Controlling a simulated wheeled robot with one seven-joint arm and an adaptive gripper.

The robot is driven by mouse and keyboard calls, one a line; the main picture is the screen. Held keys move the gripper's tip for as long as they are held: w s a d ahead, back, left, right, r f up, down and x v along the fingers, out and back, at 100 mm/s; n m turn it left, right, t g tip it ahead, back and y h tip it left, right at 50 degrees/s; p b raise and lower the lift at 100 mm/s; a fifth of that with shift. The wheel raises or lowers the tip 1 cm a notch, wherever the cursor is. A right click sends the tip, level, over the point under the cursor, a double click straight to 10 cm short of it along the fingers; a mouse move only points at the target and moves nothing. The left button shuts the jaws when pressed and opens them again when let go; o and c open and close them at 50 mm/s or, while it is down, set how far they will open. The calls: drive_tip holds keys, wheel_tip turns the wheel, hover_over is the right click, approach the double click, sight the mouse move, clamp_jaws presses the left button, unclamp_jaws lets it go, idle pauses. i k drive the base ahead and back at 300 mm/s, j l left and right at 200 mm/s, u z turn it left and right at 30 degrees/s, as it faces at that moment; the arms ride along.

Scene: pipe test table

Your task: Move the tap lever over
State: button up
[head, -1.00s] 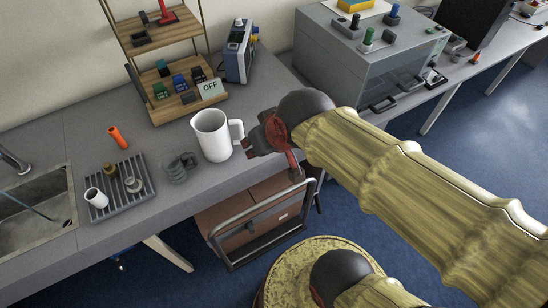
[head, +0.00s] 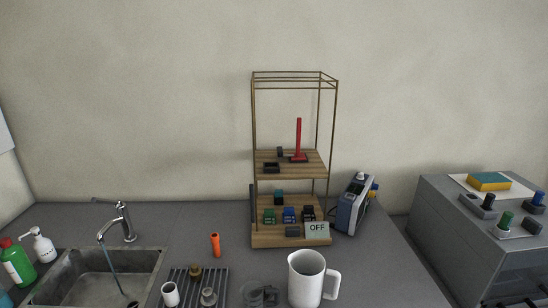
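The tap (head: 123,222) stands behind the sink (head: 125,262) at the left of the head view. It is chrome, with a curved spout and a thin lever at its top. A bluish stream of water (head: 110,262) runs from the spout into the basin. Neither my gripper nor my arm shows in this view.
A white jug (head: 307,279), a grey drain rack (head: 222,279) with small fittings, and an orange tube (head: 215,245) stand right of the sink. Green (head: 17,262) and white (head: 40,245) bottles stand at its left. A wooden shelf (head: 290,238) stands at the back.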

sight(118, 203)
drive_tip(key=u, duration=1.35)
drive_tip(key=i+j, duration=0.1)
drive_tip(key=j, duration=0.4)
drive_tip(key=i+j, duration=0.1)
drive_tip(key=j, duration=0.35)
drive_tip(key=i+j, duration=0.1)
drive_tip(key=i, duration=0.45)
drive_tip(key=i+j+z, duration=0.15)
drive_tip(key=i, duration=0.45)
drive_tip(key=i+j, duration=0.15)
drive_tip(key=i, duration=0.4)
drive_tip(key=z, duration=0.05)
